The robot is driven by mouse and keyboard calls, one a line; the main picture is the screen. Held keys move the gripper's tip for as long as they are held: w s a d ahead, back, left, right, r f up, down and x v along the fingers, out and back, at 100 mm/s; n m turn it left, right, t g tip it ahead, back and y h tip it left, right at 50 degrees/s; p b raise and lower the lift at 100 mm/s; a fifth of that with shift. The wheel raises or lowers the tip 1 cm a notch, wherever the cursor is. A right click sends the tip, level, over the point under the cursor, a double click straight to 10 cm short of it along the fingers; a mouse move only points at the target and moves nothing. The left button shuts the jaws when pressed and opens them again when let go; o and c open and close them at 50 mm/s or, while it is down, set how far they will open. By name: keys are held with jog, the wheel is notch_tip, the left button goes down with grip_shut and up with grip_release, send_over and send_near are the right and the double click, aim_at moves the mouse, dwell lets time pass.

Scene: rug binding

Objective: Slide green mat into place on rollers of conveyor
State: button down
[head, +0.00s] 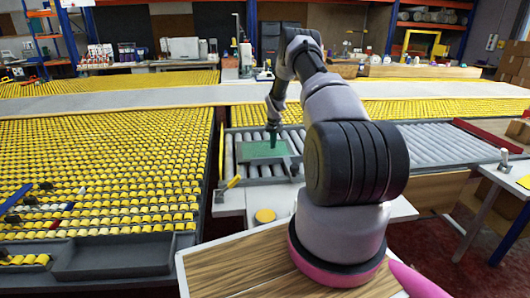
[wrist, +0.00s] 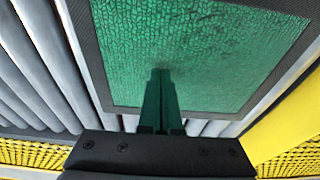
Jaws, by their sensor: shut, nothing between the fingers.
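The green mat (head: 262,150) lies on the grey rollers (head: 290,135) of the conveyor, toward its left end. In the wrist view the mat (wrist: 200,45) has a textured green surface and a dark grey border, and it fills the upper middle. My gripper (head: 273,141) points down at the mat in the head view. In the wrist view my gripper (wrist: 162,76) has its green fingers together and empty, with the tips over the mat's near part. I cannot tell whether the tips touch the mat.
Bare grey rollers (wrist: 40,60) lie left of the mat in the wrist view. Free rollers (head: 430,143) also stretch right on the conveyor. A yellow roller bed (head: 100,165) stands at left. A yellow strip (wrist: 290,125) is at lower right of the wrist view. A yellow disc (head: 265,216) lies in front.

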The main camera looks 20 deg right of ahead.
aim_at(289, 148)
jog(key=shift+d, duration=0.1)
jog(key=shift+s+d+f, duration=0.1)
jog(key=shift+s+d, duration=0.2)
jog(key=shift+d, duration=0.6)
jog(key=shift+s+d, duration=0.3)
jog(key=shift+d, duration=0.6)
jog(key=shift+d, duration=0.1)
jog(key=shift+s+d, duration=0.35)
jog(key=shift+d, duration=0.55)
jog(key=shift+s+d, duration=0.3)
jog(key=shift+d, duration=0.6)
jog(key=shift+d, duration=0.15)
jog(key=shift+s+d, duration=0.3)
jog(key=shift+d, duration=0.6)
jog(key=shift+s+d, duration=0.25)
jog(key=shift+d, duration=0.65)
jog(key=shift+d, duration=0.15)
jog(key=shift+s+d, duration=0.35)
jog(key=shift+d, duration=0.55)
jog(key=shift+s+d, duration=0.35)
jog(key=shift+d, duration=0.5)
jog(key=shift+f, duration=0.1)
